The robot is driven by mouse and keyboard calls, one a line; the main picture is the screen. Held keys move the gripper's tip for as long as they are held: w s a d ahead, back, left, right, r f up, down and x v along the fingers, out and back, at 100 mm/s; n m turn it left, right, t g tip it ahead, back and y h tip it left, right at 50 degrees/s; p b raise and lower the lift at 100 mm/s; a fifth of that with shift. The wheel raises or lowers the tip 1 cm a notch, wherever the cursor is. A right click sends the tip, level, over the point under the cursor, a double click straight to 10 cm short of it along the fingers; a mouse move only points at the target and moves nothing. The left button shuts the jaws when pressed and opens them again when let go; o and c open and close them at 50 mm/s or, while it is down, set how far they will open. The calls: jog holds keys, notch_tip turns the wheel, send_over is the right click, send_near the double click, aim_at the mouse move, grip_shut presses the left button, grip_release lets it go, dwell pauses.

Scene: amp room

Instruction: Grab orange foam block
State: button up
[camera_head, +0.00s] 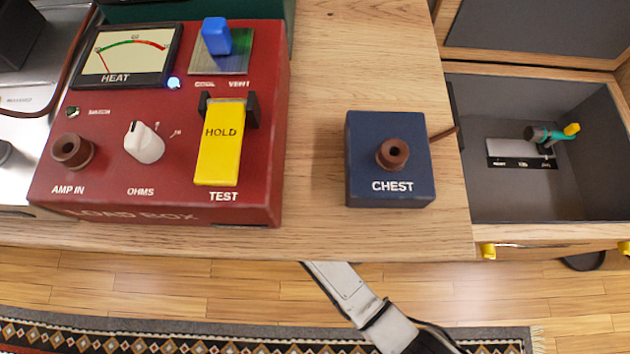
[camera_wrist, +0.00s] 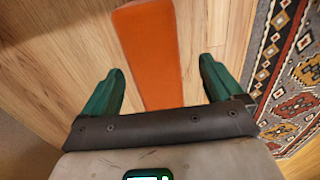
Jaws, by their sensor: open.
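An orange foam block (camera_wrist: 150,50) shows in the wrist view, long and flat-faced, running from the top edge down to the gripper's dark crossbar. My gripper (camera_wrist: 160,82) is open, with one green finger to the left of the block and the other to its right. Wood shows between each finger and the block, so the fingers look apart from it. The head view shows neither the block nor my gripper.
A red load box (camera_head: 200,110) and a blue CHEST box (camera_head: 390,180) stand on the wooden bench. To the right is an open grey-lined compartment (camera_head: 500,200) with a teal-and-yellow item. A patterned rug (camera_wrist: 290,70) lies on the wooden floor.

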jog(key=shift+w+f+b, duration=0.15)
jog(key=shift+f+b, duration=0.75)
jog(key=shift+f, duration=0.6)
jog(key=shift+w+f+b, duration=0.1)
jog(key=shift+f+b, duration=0.8)
jog(key=shift+f, duration=0.6)
jog(key=shift+r, duration=0.1)
jog(key=shift+a, duration=0.1)
jog(key=c, duration=1)
